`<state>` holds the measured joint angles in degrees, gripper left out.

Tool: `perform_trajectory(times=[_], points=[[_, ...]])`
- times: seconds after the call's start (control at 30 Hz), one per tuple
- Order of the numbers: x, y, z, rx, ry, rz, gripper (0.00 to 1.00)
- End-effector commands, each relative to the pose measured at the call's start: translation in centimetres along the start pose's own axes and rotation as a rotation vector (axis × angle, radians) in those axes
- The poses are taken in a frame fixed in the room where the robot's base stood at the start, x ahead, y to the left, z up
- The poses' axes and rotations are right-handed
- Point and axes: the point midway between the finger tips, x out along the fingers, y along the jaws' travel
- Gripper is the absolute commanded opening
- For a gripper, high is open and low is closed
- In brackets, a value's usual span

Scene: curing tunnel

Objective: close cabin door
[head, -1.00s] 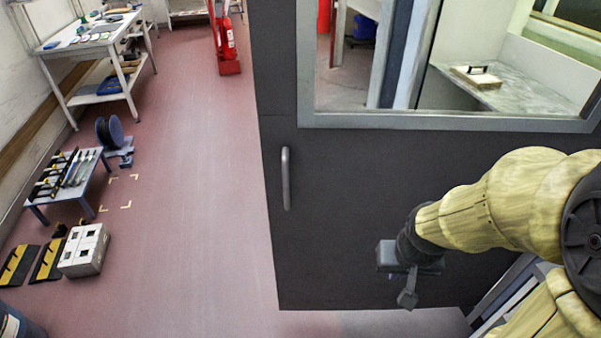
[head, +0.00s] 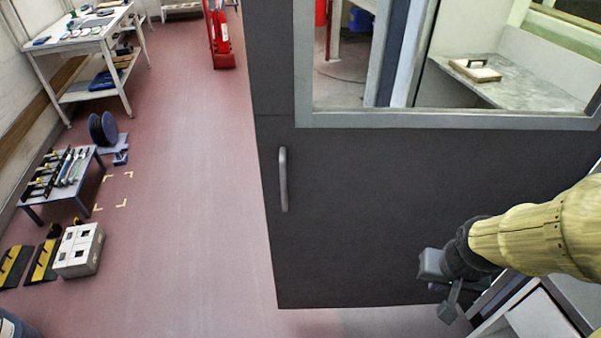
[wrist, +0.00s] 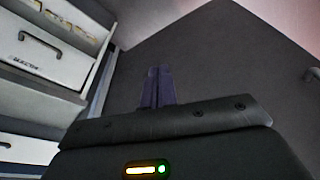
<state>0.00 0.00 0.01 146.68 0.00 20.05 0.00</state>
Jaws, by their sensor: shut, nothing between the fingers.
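The cabin door (head: 350,220) is a dark grey panel with a window in its upper half and a grey vertical handle (head: 283,180) near its left edge. It stands swung out, with its lower edge over the red floor. The door also fills much of the wrist view (wrist: 210,60). My gripper (head: 447,312) is in front of the lower right part of the door, well right of the handle. In the wrist view its fingers (wrist: 157,85) are together with nothing between them. I cannot tell whether they touch the door.
White drawers (wrist: 50,45) are close on the left in the wrist view. A counter (head: 500,85) shows through the window. At left are a white bench (head: 85,45), a low table (head: 60,180) and a white box (head: 80,250). Open floor (head: 190,200) lies left of the door.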

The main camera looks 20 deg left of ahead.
Motion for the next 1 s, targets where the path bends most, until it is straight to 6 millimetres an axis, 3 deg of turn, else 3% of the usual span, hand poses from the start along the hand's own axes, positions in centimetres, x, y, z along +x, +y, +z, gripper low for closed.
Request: perform_trajectory(times=[0.23,0.37,0.47,0.7,0.83,1.0], points=[[0.7,-0.2,-1.4,-0.106,0.042,0.008,0.0],[2.2,-1.0,-4.6,-0.354,0.141,0.022,0.0],[3.7,-2.7,-7.9,-0.628,0.257,0.03,0.0],[6.2,-10.2,-14.1,-1.287,0.628,0.03,0.0],[6.4,-15.2,-15.8,-1.578,0.887,0.036,0.0],[5.3,-21.4,-16.2,-1.838,1.299,0.081,0.0]])
